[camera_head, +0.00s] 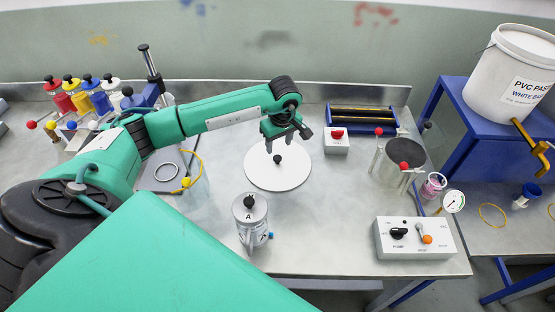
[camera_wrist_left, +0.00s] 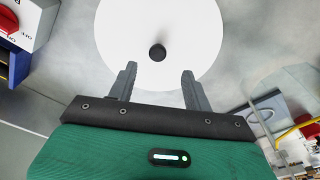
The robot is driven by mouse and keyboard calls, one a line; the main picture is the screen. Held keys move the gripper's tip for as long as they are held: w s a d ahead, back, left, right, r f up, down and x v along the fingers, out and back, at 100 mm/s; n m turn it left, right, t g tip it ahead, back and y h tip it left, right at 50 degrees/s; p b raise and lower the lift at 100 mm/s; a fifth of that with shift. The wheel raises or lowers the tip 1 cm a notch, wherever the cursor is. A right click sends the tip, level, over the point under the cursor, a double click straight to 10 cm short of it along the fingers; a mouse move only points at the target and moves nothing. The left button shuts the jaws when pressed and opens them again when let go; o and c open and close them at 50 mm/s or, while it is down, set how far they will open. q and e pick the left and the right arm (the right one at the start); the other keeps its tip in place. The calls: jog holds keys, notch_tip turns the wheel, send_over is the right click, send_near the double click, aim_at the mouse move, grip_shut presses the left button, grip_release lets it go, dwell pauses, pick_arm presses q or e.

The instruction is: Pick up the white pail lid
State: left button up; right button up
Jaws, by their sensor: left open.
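The white pail lid (camera_head: 278,177) is a flat round disc with a small dark knob (camera_head: 277,159). It lies on the grey metal table in the middle of the head view. My left gripper (camera_head: 279,138) is open and empty above the far part of the lid, pointing down. In the left wrist view the lid (camera_wrist_left: 192,40) fills the top middle, with the knob (camera_wrist_left: 157,52) ahead of and between the two fingertips (camera_wrist_left: 160,70). The fingers appear apart from the knob. My right gripper is in neither view.
A metal canister marked A (camera_head: 251,222) stands in front of the lid. A white box with a red knob (camera_head: 337,141) and a steel pot (camera_head: 390,165) are to the right. A control box (camera_head: 415,239) sits at the front right. Colored bottles (camera_head: 77,97) stand at left.

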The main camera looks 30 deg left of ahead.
aim_at(277, 157)
pick_arm(q)
jog(key=shift+a+f, duration=0.15)
jog(key=shift+f, duration=0.5)
jog(key=shift+w+f, duration=0.15)
jog(key=shift+f, duration=0.15)
jog(key=shift+a+f+p, duration=0.1)
jog(key=shift+f+p, duration=0.35)
jog(key=shift+p, duration=0.15)
jog(key=f, duration=0.1)
jog(key=f+p, duration=0.1)
jog(key=f, duration=0.1)
jog(key=shift+w+a+f+p, duration=0.2)
jog(key=shift+a+p, duration=0.05)
jog(key=shift+p, duration=0.15)
jog(key=shift+f, duration=0.5)
jog(key=c, duration=1.1)
grip_shut()
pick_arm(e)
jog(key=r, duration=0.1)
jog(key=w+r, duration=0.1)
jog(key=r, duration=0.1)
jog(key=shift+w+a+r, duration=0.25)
